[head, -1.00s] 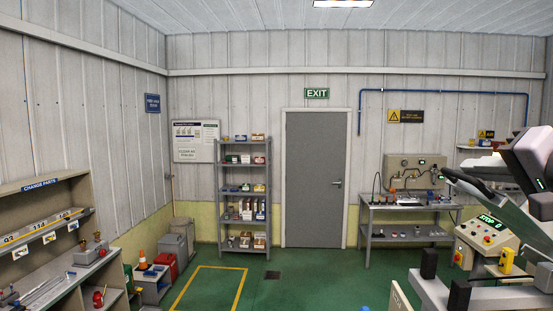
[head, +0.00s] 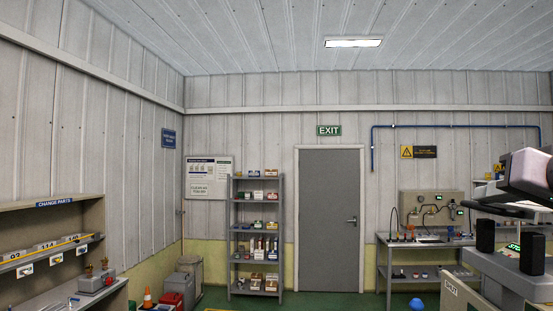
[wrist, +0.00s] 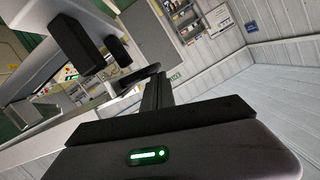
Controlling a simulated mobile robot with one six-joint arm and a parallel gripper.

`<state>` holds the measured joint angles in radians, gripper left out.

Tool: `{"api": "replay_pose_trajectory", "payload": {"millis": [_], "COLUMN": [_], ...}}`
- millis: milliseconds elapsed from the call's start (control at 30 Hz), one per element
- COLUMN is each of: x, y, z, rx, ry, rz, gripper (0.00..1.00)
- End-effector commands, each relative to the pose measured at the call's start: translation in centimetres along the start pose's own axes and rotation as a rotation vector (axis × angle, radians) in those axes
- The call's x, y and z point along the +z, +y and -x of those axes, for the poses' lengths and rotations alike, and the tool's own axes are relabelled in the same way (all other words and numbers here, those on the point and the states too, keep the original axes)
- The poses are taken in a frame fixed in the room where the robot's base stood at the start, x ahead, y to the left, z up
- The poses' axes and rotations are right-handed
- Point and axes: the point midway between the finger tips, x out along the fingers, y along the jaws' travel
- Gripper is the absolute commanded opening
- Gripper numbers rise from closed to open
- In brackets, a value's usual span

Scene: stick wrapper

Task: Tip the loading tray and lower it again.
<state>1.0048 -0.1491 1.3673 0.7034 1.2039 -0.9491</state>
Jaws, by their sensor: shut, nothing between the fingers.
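My gripper (head: 492,208) reaches in from the right in the head view, its dark fingers together and empty. In the wrist view its fingers (wrist: 150,88) point away past the green-lit housing. A pale grey machine part (head: 488,263) with two upright black blocks stands below the gripper in the head view. The grey part also shows at the upper left of the wrist view (wrist: 35,40). I cannot tell whether this part is the loading tray. No contact between the gripper and the grey part is clear. The head view cuts off the right side of the machine.
A panel marked SHUT (head: 464,300) is at the bottom right. A workbench (head: 425,242) stands by the back wall, right of a grey door (head: 328,220). A shelf rack (head: 256,250) and a change-parts bench (head: 60,285) are to the left.

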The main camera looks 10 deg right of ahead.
Motion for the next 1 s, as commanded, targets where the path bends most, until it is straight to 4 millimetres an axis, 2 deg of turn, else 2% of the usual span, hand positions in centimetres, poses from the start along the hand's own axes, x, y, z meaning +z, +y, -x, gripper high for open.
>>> {"api": "replay_pose_trajectory", "payload": {"millis": [33,300,1000], "x": [1.4,3.5,4.5], "y": [0.6,1.6,2.1], "z": [-0.4,-0.9,-1.2], "rx": [0.006,0.013,0.013], "ry": [0.0,0.0,-0.012], "rz": [0.025,0.052,0.044], "gripper": [0.0,0.0,0.0]}}
